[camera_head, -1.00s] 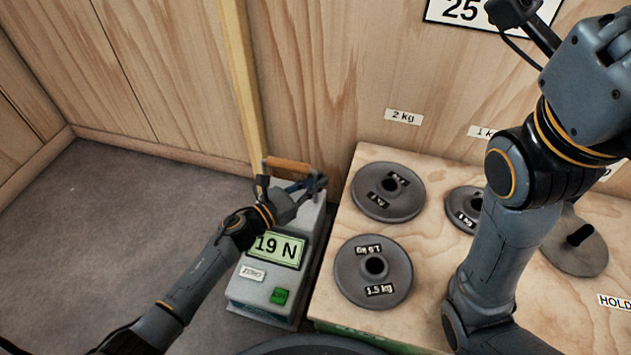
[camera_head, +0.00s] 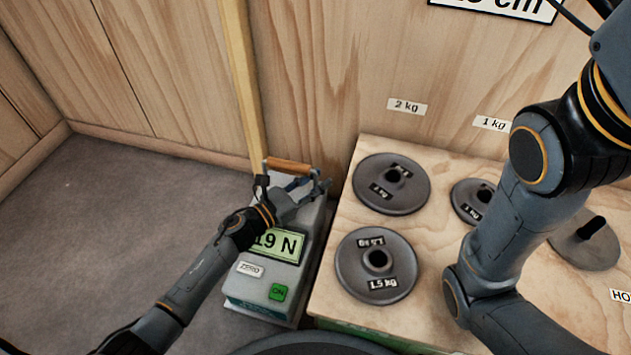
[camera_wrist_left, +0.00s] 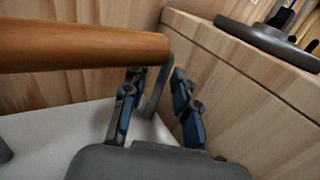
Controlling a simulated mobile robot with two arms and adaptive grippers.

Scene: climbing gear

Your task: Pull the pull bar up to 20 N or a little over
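The pull bar (camera_head: 288,165) is a brown wooden handle on grey end brackets, at the top of a grey force gauge box (camera_head: 262,296). The gauge's green display (camera_head: 278,244) reads 19 N. My left gripper (camera_head: 322,187) is at the bar's right end. In the left wrist view the bar (camera_wrist_left: 80,46) crosses at upper left, and the fingers of the left gripper (camera_wrist_left: 157,105) stand apart, with the grey end bracket (camera_wrist_left: 155,92) showing between them. Whether a finger touches the bracket or bar I cannot tell. My right gripper is out of view.
A ZERO label (camera_head: 250,269) and a green ON button (camera_head: 278,292) are on the gauge front. A wooden bench (camera_head: 335,300) to the right holds several dark weight plates. A wooden post (camera_head: 241,85) rises behind the gauge. The floor to the left is clear.

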